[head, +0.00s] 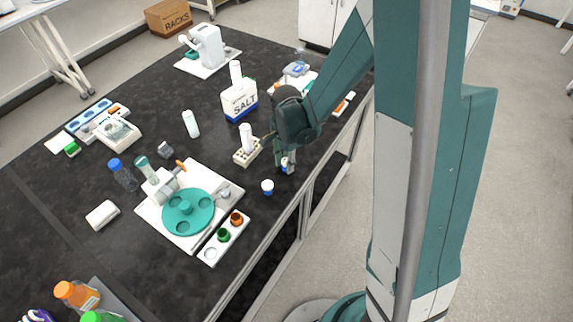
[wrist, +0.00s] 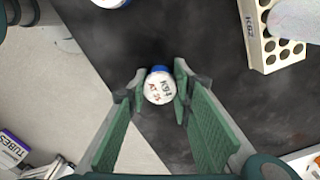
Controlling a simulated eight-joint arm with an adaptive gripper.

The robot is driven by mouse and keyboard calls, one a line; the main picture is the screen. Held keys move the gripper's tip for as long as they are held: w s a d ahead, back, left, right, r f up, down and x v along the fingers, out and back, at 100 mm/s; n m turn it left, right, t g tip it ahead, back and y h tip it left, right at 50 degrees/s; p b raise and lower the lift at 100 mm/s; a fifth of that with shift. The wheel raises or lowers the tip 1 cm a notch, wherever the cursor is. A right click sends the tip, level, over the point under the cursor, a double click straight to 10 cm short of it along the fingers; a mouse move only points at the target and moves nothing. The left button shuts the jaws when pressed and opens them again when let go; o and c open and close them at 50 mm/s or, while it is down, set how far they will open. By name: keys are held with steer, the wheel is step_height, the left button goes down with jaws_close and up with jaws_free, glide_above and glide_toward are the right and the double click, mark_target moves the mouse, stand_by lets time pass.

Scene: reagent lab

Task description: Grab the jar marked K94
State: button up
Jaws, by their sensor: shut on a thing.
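The jar marked K94 (wrist: 159,88) shows in the wrist view from above, with a white lid bearing handwritten K94 in black and red marks below it. A blue band shows at its far edge. My gripper (wrist: 158,90) has its green-padded fingers on both sides of the jar, shut on it. In the head view my gripper (head: 284,160) points down near the bench's right edge, with the white and blue jar (head: 285,165) between its fingers. I cannot tell whether the jar touches the bench.
Another small white and blue jar (head: 267,187) stands nearby on the black bench (head: 300,205). The bench edge and floor lie close.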

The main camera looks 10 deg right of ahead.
steer(key=shift+r, duration=0.15)
steer(key=shift+r+p, duration=0.7)
steer(key=shift+r, duration=4.2)
steer(key=shift+w, duration=0.1)
